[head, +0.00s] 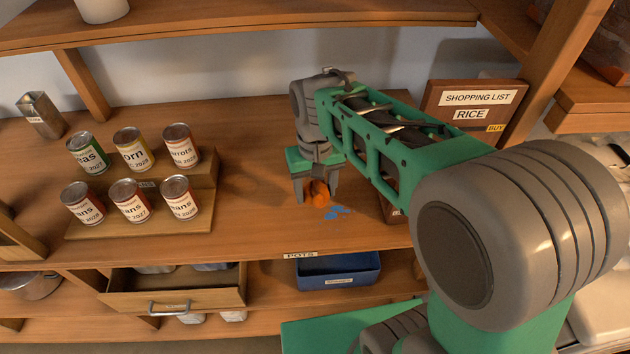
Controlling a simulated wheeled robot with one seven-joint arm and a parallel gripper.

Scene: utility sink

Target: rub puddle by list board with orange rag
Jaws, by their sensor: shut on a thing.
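My gripper (317,193) points down over the wooden counter and is shut on the orange rag (320,194). The rag is bunched between the fingers, low at the counter surface; I cannot tell how firmly it touches. A small blue puddle (337,213) lies on the counter just right of and in front of the rag. The list board (473,109), reading SHOPPING LIST and RICE, stands upright at the back right. My arm hides part of the counter between the puddle and the board.
Several cans (131,200) stand on a stepped wooden rack (200,217) at the left. A metal holder (42,115) stands at the far left. Below the counter are an open drawer (215,299) and a blue bin (339,272). The counter between rack and gripper is clear.

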